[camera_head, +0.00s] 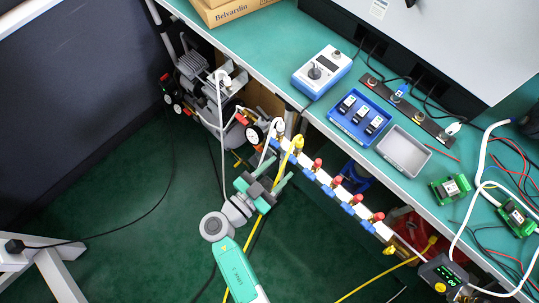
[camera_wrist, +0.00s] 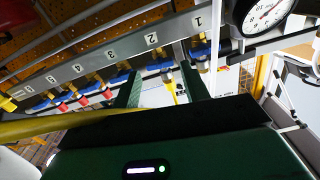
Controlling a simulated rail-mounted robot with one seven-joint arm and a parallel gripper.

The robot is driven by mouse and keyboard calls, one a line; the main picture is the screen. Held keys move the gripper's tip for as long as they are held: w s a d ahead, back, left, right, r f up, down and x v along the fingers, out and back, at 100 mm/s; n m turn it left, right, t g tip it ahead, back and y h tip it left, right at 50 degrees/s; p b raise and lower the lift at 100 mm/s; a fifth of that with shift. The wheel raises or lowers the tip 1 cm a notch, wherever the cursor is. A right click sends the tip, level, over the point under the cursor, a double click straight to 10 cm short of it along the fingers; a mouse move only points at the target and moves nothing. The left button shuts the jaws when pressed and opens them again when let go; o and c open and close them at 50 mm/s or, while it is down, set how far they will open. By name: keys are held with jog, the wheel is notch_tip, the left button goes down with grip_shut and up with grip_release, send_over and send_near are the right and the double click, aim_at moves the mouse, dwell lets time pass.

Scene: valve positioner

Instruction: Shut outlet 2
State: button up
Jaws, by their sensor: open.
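The manifold bar (camera_wrist: 130,46) carries number labels and crosses the wrist view, with outlet 1 at the right. Outlet 2's blue-handled valve (camera_wrist: 160,66) sits under the label 2, with a yellow hose (camera_wrist: 175,92) hanging from it. The same yellow hose fitting (camera_head: 298,143) shows near the upper end of the manifold in the head view. My gripper (camera_head: 267,174) is open and empty, below and left of that fitting. In the wrist view its two green fingers (camera_wrist: 162,78) stand apart, framing the outlet 2 area. I cannot tell the handle's exact angle or whether the fingers touch anything.
Outlet 1's valve (camera_wrist: 200,52) is close to the right finger, and a pressure gauge (camera_wrist: 265,12) sits beyond it. Red-capped outlets (camera_head: 336,182) continue down the manifold. The teal bench (camera_head: 270,55) overhangs above. A white hose (camera_head: 220,125) runs down near my gripper.

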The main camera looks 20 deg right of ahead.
aim_at(293, 156)
jog(key=b+x, duration=0.1)
jog(key=x, duration=0.7)
jog(key=shift+s, duration=0.1)
jog(key=shift+r, duration=0.1)
jog(key=c, duration=0.7)
jog(key=shift+n+b, duration=0.6)
jog(key=shift+n, duration=0.1)
jog(key=o, duration=0.7)
